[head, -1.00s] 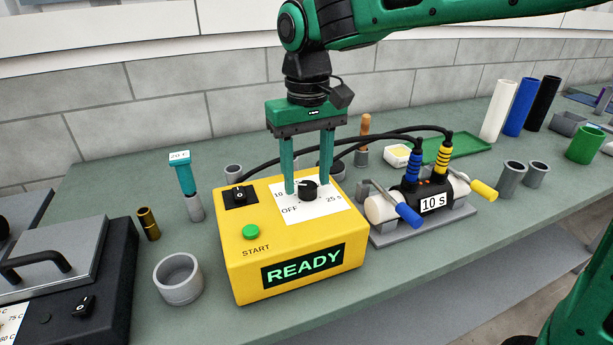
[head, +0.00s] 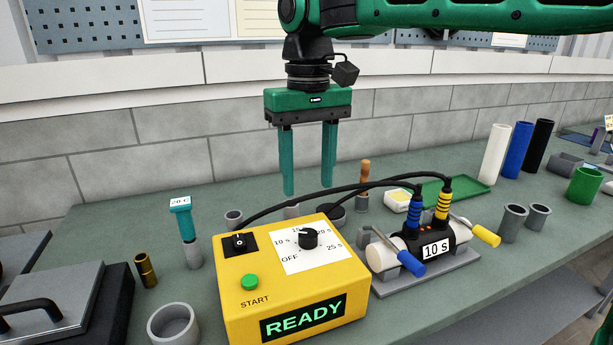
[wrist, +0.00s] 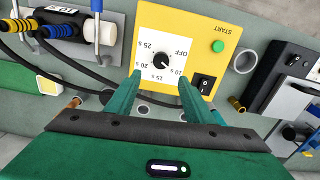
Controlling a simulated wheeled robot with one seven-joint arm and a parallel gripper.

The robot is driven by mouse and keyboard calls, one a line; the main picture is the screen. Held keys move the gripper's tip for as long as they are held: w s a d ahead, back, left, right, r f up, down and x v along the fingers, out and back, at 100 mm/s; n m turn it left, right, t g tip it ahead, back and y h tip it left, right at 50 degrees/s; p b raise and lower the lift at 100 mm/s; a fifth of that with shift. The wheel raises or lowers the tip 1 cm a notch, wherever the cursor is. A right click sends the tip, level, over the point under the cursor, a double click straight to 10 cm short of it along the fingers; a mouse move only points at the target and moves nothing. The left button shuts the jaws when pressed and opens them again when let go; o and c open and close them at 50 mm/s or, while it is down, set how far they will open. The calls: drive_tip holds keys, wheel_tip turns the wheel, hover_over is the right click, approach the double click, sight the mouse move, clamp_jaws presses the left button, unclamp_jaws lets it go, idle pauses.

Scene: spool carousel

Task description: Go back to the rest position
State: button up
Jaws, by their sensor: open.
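My gripper (head: 309,194) is open and empty, its two green fingers pointing down. In the head view it hangs above and behind the yellow control box (head: 243,306), clear of it. The box has a black dial (head: 308,238), a rocker switch (head: 239,242), a green START button (head: 250,281) and a display reading READY. In the wrist view my gripper (wrist: 160,85) shows its fingers apart, with the dial (wrist: 159,60) beyond and between them. The dial's pointer looks to be near the 10 s and 15 s marks; the exact setting is hard to tell.
A clamp fixture with a "10 s" display (head: 435,250) stands right of the box, joined by black cables. A teal-topped tool (head: 184,218), brass cylinder (head: 146,270) and grey cup (head: 174,325) stand left. White, blue and black tubes stand back right. Open air surrounds my gripper.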

drive_tip(key=s+d+f+m, duration=0.2)
drive_tip(key=d+f+m, duration=0.15)
drive_tip(key=d, duration=0.75)
drive_tip(key=s+d+f+m, duration=0.2)
drive_tip(key=d+f, duration=0.2)
drive_tip(key=d, duration=0.7)
drive_tip(key=s+d+f+m, duration=0.2)
drive_tip(key=s+d+f, duration=0.4)
drive_tip(key=s+d, duration=0.1)
drive_tip(key=s+d+f+m, duration=0.3)
drive_tip(key=s+d+f, duration=0.3)
drive_tip(key=s, duration=0.4)
drive_tip(key=shift+s+d, duration=0.15)
drive_tip(key=shift+d, duration=0.3)
drive_tip(key=shift+w+f, duration=0.25)
drive_tip(key=shift+w, duration=0.4)
